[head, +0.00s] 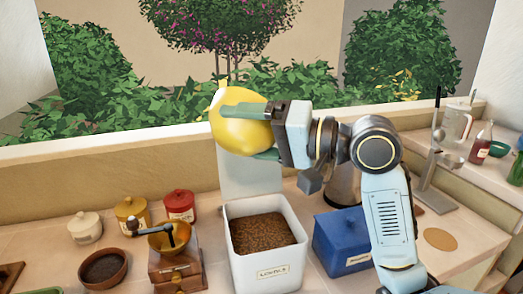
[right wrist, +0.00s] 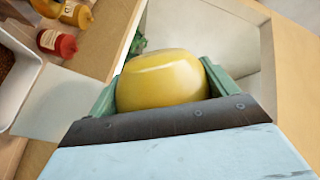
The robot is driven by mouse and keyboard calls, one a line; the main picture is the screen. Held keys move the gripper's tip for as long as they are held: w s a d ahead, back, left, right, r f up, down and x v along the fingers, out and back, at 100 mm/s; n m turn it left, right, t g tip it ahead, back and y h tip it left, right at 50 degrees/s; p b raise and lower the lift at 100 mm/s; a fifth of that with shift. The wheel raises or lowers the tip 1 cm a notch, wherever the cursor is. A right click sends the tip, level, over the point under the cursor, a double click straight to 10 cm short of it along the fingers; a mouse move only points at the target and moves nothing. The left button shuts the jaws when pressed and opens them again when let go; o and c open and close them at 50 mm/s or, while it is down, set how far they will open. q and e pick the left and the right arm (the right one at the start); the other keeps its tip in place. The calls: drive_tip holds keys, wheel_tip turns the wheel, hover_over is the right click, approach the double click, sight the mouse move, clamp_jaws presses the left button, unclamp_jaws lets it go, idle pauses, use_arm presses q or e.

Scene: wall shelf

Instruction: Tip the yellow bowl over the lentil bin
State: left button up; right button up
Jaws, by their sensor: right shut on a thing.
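The yellow bowl (head: 238,135) is held up above and behind the lentil bin in the head view, its rounded outside toward me. It looks tipped on its side; its inside is hidden. My right gripper (head: 250,130) is shut on it, with green fingers on either side. The right wrist view shows the bowl (right wrist: 160,82) between both fingers (right wrist: 162,90). The white lentil bin (head: 247,264) stands open on the counter, filled with brown lentils, with a label on its front. My left gripper is not in view.
A pale upright panel (head: 245,180) stands behind the bin. A blue box (head: 342,240) is close on its right, a grinder (head: 177,265) on its left. Small jars (head: 131,212) and a brown bowl (head: 103,267) are farther left. A window ledge (head: 100,155) runs behind.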

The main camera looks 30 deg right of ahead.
drive_tip(key=shift+r+m, duration=0.2)
drive_tip(key=shift+m, duration=0.1)
drive_tip(key=shift+w+d, duration=0.15)
drive_tip(key=shift+w, duration=0.05)
drive_tip(key=shift+s+r, duration=0.1)
drive_tip(key=shift+r, duration=0.05)
drive_tip(key=shift+d+m+y, duration=0.1)
drive_tip(key=shift+m+y, duration=0.2)
drive_tip(key=shift+m, duration=0.1)
drive_tip(key=shift+r, duration=0.15)
drive_tip(key=shift+w, duration=0.2)
drive_tip(key=shift+s+r+m, duration=0.1)
drive_tip(key=shift+m, duration=0.2)
drive_tip(key=shift+d, duration=0.15)
drive_tip(key=shift+r, duration=0.1)
